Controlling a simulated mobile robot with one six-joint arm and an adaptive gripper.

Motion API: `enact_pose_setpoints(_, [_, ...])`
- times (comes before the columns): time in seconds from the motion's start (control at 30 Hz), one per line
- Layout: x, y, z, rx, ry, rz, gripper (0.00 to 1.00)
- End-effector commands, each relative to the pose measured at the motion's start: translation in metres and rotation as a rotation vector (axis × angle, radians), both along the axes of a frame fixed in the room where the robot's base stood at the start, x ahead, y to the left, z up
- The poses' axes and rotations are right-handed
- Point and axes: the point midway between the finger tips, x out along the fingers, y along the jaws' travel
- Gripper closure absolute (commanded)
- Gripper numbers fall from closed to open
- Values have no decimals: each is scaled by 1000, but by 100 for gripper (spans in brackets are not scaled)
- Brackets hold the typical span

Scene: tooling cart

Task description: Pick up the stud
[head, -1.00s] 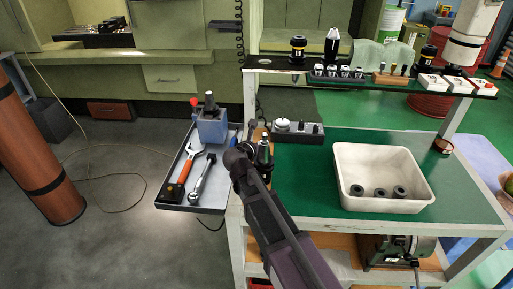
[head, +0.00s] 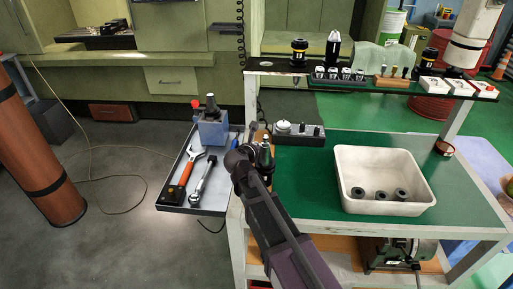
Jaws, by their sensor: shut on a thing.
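My gripper (head: 243,165) is over the left edge of the cart top, beside the grey side tray. My own wrist covers most of it. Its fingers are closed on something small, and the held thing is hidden. I cannot make out the stud in the head view.
The side tray (head: 205,208) holds an orange-handled wrench (head: 187,170), a ratchet (head: 203,180) and a blue-grey fixture (head: 212,128). A white bin (head: 385,208) with black rings stands right. Green top between is clear. An upper shelf (head: 270,67) holds tooling.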

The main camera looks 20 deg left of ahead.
Motion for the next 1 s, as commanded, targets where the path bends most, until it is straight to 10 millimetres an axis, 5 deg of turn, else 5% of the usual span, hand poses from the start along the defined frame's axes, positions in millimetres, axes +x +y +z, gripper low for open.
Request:
enact_pose_setpoints(0.47, [0,-1,19,0,0,-1,100])
enact_pose_setpoints(1.0, [1,-1,74,0,0,-1,100])
